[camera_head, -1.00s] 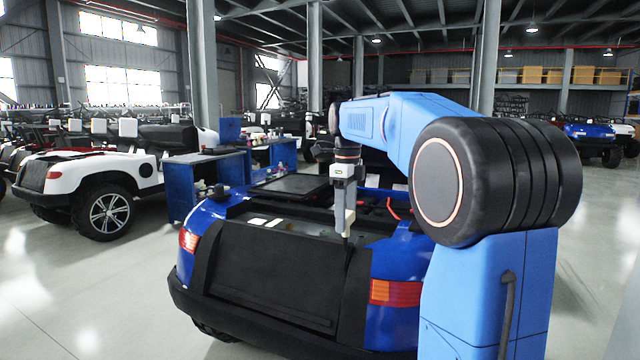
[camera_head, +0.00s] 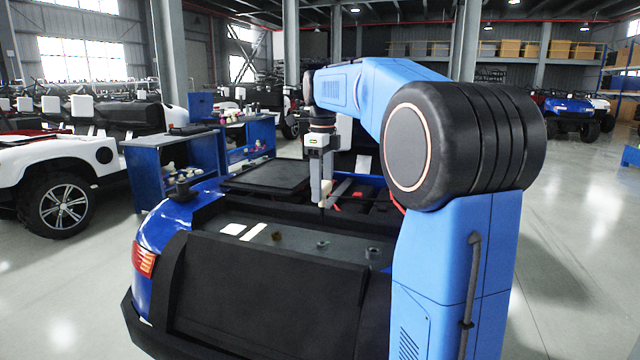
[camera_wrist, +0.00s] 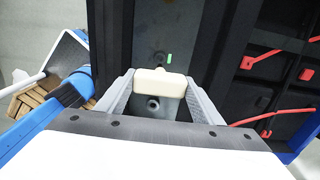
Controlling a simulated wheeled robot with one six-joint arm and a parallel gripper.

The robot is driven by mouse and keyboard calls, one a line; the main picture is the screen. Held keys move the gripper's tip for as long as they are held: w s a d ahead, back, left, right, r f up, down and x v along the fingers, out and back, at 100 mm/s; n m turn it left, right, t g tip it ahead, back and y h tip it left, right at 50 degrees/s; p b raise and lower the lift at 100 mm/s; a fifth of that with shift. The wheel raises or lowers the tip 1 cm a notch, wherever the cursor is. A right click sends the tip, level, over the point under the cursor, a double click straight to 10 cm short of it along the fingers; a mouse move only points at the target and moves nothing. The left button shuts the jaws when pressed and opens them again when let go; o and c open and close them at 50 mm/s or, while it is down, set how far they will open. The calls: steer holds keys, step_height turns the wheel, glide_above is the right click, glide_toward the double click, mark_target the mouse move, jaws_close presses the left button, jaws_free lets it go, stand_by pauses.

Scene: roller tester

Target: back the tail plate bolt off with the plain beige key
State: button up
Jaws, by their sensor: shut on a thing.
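The plain beige key (camera_wrist: 158,84) is a pale block held between the two jaws of my gripper (camera_wrist: 159,93) in the wrist view. In the head view my gripper (camera_head: 322,184) points down over the vehicle's tail, with the beige key (camera_head: 326,192) at its tip. The grey tail plate (camera_head: 300,251) carries several small round fittings, including one at the middle (camera_head: 322,244) and one at the right (camera_head: 372,252). In the wrist view, one round fitting (camera_wrist: 153,103) shows just below the key and another (camera_wrist: 160,58) above it. I cannot tell which is the bolt, or whether the key touches anything.
Two pale labels (camera_head: 243,231) lie on the plate's left part. A black raised panel (camera_head: 270,172) lies behind it. Red cables (camera_wrist: 262,120) run at the right in the wrist view.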

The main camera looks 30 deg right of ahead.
mark_target(322, 206)
steer(key=shift+f, duration=0.1)
steer(key=shift+f, duration=2.8)
steer(key=shift+f, duration=1.15)
steer(key=n, duration=0.4)
steer(key=shift+n, duration=0.6)
steer(key=n, duration=0.4)
steer(key=shift+n, duration=0.4)
